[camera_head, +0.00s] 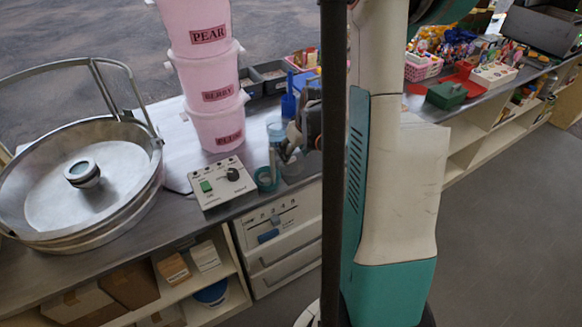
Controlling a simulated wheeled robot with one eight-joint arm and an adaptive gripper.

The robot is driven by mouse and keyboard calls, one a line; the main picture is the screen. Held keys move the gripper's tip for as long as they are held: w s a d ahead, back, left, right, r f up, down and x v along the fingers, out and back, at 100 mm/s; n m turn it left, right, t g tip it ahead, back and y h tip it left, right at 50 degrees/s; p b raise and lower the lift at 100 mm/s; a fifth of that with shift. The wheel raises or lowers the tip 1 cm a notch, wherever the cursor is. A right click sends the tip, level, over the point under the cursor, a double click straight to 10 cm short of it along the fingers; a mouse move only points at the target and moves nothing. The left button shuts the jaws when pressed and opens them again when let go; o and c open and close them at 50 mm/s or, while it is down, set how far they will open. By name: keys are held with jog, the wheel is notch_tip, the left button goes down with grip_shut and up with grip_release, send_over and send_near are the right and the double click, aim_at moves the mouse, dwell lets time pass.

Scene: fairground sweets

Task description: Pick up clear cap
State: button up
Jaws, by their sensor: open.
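A small clear, see-through piece (293,169) stands on the grey counter, just right of a teal ring-shaped item; it looks like the clear cap, but its outline is faint. My gripper (296,143) shows only in part, left of the dark upright post, with its fingers pointing down just above the clear piece. It looks open, with nothing seen held in it. The post and my white and teal arm hide its right side. I cannot tell whether the fingers touch the clear piece.
A control box (221,182) and stacked pink tubs (213,124) stand to the left. A large metal pan (106,208) is at far left. A teal ring-shaped item (266,180) is close by. A green box (446,95) and pink basket (423,70) lie farther right.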

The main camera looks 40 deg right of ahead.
aim_at(292, 159)
jog(key=b+x, duration=0.1)
jog(key=x, duration=0.3)
jog(key=shift+f+b, duration=0.15)
jog(key=shift+b, duration=0.15)
jog(key=c, duration=1.1)
jog(key=shift+c, duration=0.2)
